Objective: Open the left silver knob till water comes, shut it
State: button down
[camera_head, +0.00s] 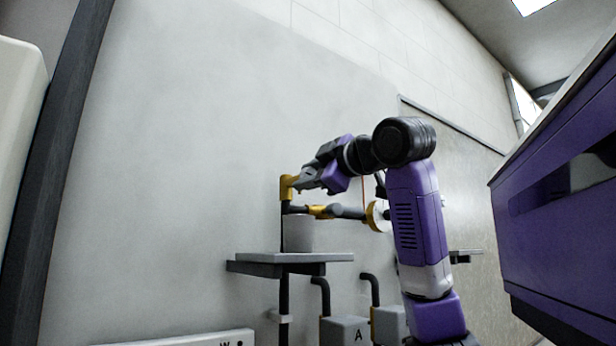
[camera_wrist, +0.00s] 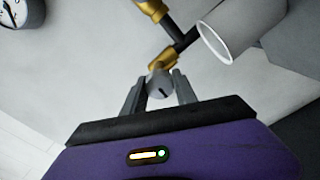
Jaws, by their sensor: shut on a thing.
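My gripper (camera_wrist: 160,78) is shut on a small round silver knob (camera_wrist: 159,87); one grey finger lies on each side of it. The knob has a dark slot mark and sits at the end of a brass fitting (camera_wrist: 162,60) on a dark pipe. In the head view my gripper (camera_head: 302,184) reaches left to the brass fitting (camera_head: 287,188), and the knob is hidden there. A pale cup (camera_head: 298,234) stands below on a grey shelf (camera_head: 262,257). The cup's open mouth shows in the wrist view (camera_wrist: 240,28). I see no water.
A brass-and-grey pipe (camera_head: 345,212) runs right, just below my gripper, to a yellow-rimmed round part (camera_head: 376,216). Grey boxes (camera_head: 345,331), one marked A, stand below with bent dark pipes. A dial gauge (camera_wrist: 16,12) shows in the wrist view. The wall left of the fitting is bare.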

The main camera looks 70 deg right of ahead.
jog(key=shift+a+n, duration=0.1)
jog(key=shift+n, duration=0.6)
jog(key=c, duration=1)
grip_release()
jog(key=b+v, duration=0.3)
jog(key=v, duration=0.5)
